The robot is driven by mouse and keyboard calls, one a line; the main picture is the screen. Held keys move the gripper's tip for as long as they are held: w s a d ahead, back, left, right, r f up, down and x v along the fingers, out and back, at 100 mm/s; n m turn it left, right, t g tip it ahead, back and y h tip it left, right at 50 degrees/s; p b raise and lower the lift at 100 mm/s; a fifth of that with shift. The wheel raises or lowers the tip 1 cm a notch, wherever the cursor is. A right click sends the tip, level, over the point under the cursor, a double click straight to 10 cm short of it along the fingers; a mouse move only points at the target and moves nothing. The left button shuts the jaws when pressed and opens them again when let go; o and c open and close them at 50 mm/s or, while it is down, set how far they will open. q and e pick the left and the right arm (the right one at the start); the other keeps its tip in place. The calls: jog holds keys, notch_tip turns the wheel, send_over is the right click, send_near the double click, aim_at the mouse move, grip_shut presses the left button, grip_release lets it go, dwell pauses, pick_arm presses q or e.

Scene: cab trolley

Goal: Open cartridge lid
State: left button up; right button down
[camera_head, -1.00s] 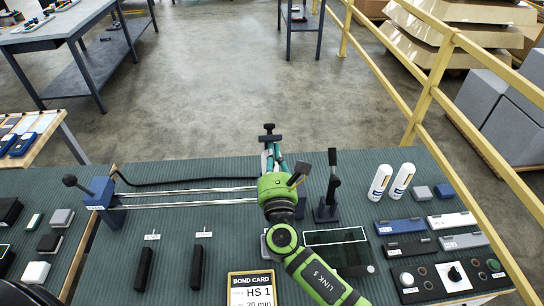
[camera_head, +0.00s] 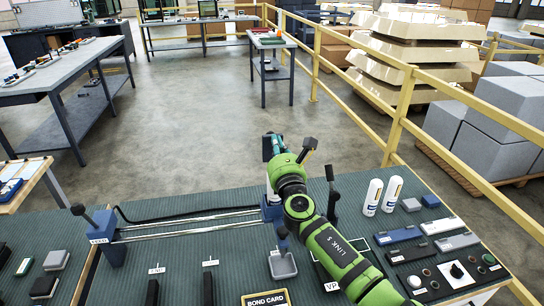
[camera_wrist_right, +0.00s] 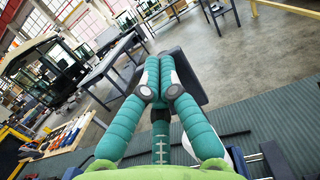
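My right gripper (camera_head: 276,146), with teal fingers on a green wrist, is above the far edge of the bench. In the right wrist view, its fingertips (camera_wrist_right: 157,65) meet side by side. A dark grey slab (camera_wrist_right: 188,78) shows right behind them; I cannot tell whether they grip it or only touch it. A dark piece (camera_head: 267,150) also stands beside the fingers in the head view. I cannot tell whether this is the cartridge lid. A blue carriage (camera_head: 271,212) sits under the gripper at the rails' end. My left gripper is not in view.
The green-grey bench (camera_head: 190,262) carries two rails (camera_head: 190,222) and a blue block with a black knob (camera_head: 105,238). A black lever (camera_head: 332,192) and two white bottles (camera_head: 382,195) stand right of my arm. A yellow railing (camera_head: 400,110) runs along the right. Floor behind is open.

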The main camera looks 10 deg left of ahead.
jog(key=shift+w+a+r, duration=0.15)
jog(key=shift+w+a, duration=0.05)
jog(key=shift+w, duration=0.35)
jog(key=shift+w+a+r, duration=0.1)
jog(key=shift+w+a, duration=0.15)
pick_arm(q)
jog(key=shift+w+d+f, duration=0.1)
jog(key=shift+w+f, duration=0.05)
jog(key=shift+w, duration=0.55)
pick_arm(e)
jog(key=shift+r, duration=0.1)
jog(key=shift+w, duration=0.15)
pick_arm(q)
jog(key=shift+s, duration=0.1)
